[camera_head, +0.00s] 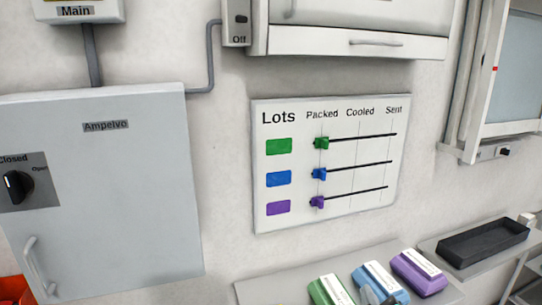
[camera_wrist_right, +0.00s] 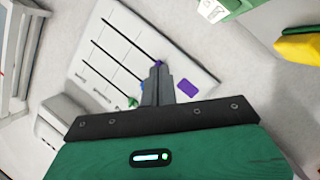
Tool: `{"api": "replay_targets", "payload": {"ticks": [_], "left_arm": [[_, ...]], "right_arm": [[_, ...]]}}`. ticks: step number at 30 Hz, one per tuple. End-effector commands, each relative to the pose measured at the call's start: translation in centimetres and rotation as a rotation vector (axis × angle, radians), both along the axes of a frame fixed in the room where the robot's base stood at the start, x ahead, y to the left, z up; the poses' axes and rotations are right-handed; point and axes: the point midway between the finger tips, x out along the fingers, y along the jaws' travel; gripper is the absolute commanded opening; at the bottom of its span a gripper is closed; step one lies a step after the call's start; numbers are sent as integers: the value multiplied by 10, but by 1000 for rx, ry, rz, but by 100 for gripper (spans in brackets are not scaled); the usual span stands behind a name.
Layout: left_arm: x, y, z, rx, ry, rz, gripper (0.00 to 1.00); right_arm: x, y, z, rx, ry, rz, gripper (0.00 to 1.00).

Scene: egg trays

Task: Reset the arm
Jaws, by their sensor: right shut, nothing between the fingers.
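My right gripper (camera_wrist_right: 158,70) is shut and empty; its dark fingers point up in the right wrist view. The white Lots board (camera_head: 360,115) is on the wall in the head view. Its green slider (camera_head: 321,143), blue slider (camera_head: 319,174) and purple slider (camera_head: 317,202) are all at the Packed line. In the wrist view the board (camera_wrist_right: 105,45) lies behind my fingers, which partly hide the sliders. I cannot tell the gap between them. My left gripper is not in view.
Green (camera_head: 330,291), blue (camera_head: 381,279) and purple (camera_head: 419,271) egg cartons stand on a shelf (camera_head: 270,289) below the board. A black tray (camera_head: 484,242) is on a shelf to the right. A grey Ampelvo cabinet (camera_head: 110,190) is at the left.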

Motion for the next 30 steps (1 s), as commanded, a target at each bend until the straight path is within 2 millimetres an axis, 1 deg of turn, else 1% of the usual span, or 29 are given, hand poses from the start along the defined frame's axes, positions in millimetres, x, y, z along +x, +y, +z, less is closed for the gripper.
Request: {"api": "replay_targets", "payload": {"ticks": [1,2,3,5,6,8,9,11,12,14,15,20,21,22,24,26,29,30], "left_arm": [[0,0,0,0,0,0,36],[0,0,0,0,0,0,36],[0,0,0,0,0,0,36],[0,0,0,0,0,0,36],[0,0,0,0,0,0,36],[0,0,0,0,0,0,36],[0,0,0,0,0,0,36],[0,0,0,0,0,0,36],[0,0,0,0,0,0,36],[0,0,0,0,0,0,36],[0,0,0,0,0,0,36],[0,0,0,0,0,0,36],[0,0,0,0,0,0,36],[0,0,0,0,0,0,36],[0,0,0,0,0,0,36],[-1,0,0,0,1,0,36],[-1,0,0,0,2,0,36],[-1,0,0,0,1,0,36]], "right_arm": [[-15,-6,-32,59,103,-22,0],[-24,-9,-49,96,164,-36,0],[-37,-12,-71,146,243,-58,0],[-60,-17,-103,215,364,-91,0],[-77,-19,-123,259,443,-118,0],[-102,-22,-149,319,554,-156,0],[-119,-24,-164,354,622,-182,0],[-143,-26,-183,400,713,-220,0],[-159,-26,-193,427,769,-244,0],[-181,-27,-207,462,845,-278,0],[-195,-28,-214,483,893,-300,0],[-248,-28,-237,553,1065,-385,0],[-262,-28,-242,568,1107,-407,0],[-253,-28,-252,564,1099,-403,0],[-246,-27,-272,560,1102,-402,0],[-241,-26,-290,558,1107,-404,0],[-235,-25,-322,554,1118,-405,0],[-233,-25,-337,552,1122,-406,0]]}}
